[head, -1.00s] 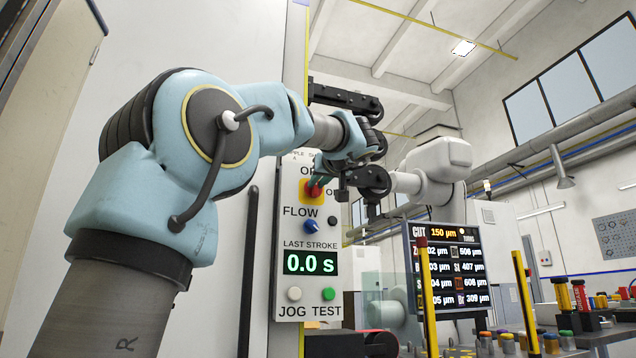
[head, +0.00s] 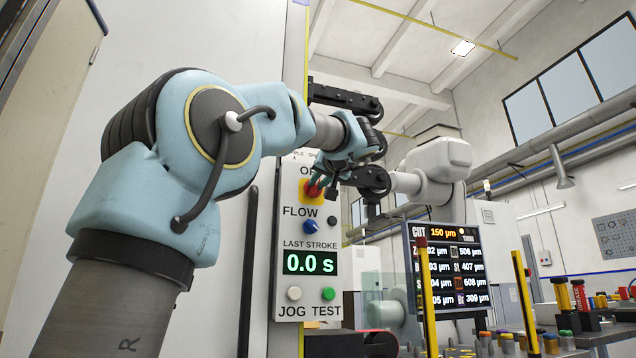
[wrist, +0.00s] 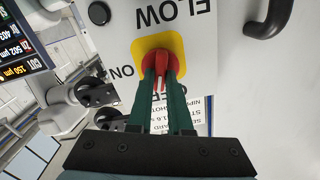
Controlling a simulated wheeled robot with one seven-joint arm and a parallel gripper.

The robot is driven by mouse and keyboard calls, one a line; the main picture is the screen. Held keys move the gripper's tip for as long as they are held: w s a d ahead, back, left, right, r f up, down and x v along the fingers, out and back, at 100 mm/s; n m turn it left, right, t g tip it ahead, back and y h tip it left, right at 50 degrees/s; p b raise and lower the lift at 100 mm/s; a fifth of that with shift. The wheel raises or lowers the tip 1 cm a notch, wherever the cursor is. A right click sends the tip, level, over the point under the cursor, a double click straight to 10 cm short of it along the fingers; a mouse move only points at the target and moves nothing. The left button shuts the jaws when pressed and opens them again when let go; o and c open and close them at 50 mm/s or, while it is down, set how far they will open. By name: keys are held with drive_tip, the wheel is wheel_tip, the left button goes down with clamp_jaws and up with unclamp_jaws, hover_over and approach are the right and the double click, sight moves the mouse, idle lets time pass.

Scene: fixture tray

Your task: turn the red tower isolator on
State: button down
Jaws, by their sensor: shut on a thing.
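The red isolator knob (head: 311,187) sits on a yellow plate on the white control panel (head: 287,262). In the wrist view, the knob (wrist: 155,60) is between the two green fingers of my gripper (wrist: 159,77), which are shut on it. A white mark on the knob points toward the partly covered OFF label, away from the ON label (wrist: 122,72). In the head view, my gripper (head: 321,189) reaches the knob from the upper right, and its fingers cover part of the knob and the ON label.
Below the isolator are a blue FLOW knob (head: 310,227), a display (head: 310,262) reading 0.0 s, a white JOG button (head: 294,294) and a green TEST button (head: 328,294). A black handle (wrist: 270,18) is beside the panel. A dark screen (head: 447,270) stands to the right.

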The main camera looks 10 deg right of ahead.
drive_tip(key=m, duration=0.3)
drive_tip(key=shift+d+m, duration=0.1)
drive_tip(key=shift+m, duration=0.3)
drive_tip(key=m+p, duration=0.1)
drive_tip(key=m, duration=0.2)
drive_tip(key=shift+m, duration=0.3)
drive_tip(key=shift+f+m+p, duration=0.15)
drive_tip(key=shift+m+p, duration=0.35)
drive_tip(key=shift+m, duration=1.15)
drive_tip(key=shift+f+m+p, duration=0.1)
drive_tip(key=shift+m+p, duration=0.4)
drive_tip(key=shift+m, duration=1.45)
drive_tip(key=c, duration=0.8)
unclamp_jaws()
drive_tip(key=shift+c, duration=0.2)
drive_tip(key=shift+s+d, duration=0.1)
